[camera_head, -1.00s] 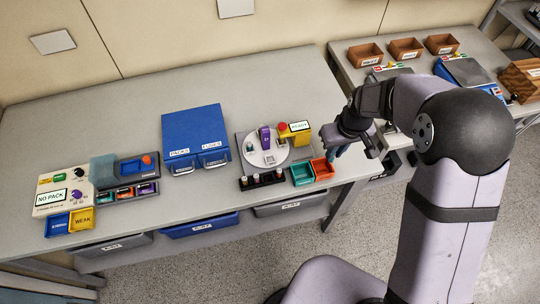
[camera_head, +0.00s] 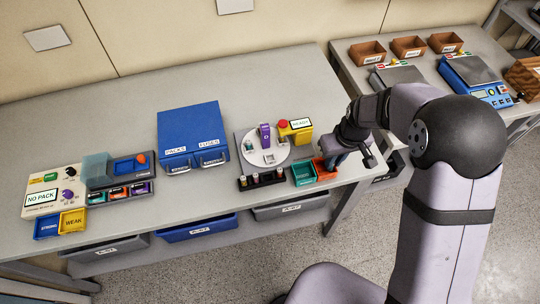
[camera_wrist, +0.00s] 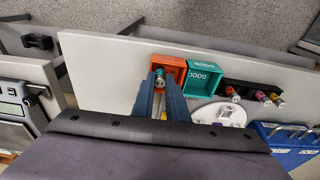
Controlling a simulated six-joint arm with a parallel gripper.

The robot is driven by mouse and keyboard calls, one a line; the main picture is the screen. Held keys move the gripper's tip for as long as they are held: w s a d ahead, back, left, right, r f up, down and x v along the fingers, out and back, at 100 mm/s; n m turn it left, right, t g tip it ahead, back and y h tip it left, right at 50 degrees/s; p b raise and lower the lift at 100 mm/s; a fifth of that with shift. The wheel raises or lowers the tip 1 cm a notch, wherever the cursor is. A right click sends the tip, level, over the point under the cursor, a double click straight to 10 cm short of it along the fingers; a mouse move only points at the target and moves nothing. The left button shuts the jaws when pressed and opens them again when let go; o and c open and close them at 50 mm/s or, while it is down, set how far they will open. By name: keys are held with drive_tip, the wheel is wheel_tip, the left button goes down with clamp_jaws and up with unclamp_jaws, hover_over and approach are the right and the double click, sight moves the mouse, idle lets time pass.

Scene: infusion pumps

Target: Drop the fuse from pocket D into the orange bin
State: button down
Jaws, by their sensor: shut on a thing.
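My gripper (camera_wrist: 160,92) is shut on a fuse (camera_wrist: 159,76), a small cylinder with a metallic end held between the fingertips in the wrist view. The fuse sits over the orange bin (camera_wrist: 176,66), overlapping its left part in that view; its exact height above the bin I cannot tell. In the head view my gripper (camera_head: 333,166) covers much of the orange bin (camera_head: 322,178), and the fuse is hidden there. The round white turntable (camera_head: 267,151) stands behind the bins. I cannot make out which pocket is D.
The teal bin (camera_head: 303,175) adjoins the orange bin on its left. A black rack (camera_head: 262,180) with several fuses stands further left. A yellow tester (camera_head: 296,129) with a red button and a blue cabinet (camera_head: 193,136) stand behind. The bench's front edge is close to the bins.

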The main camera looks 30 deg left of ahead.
drive_tip(key=c, duration=1.7)
unclamp_jaws()
drive_tip(key=shift+o, duration=0.2)
drive_tip(key=shift+r, duration=0.1)
wheel_tip(320, 180, up, 7)
drive_tip(key=b, duration=0.2)
drive_tip(key=shift+s+d, duration=0.4)
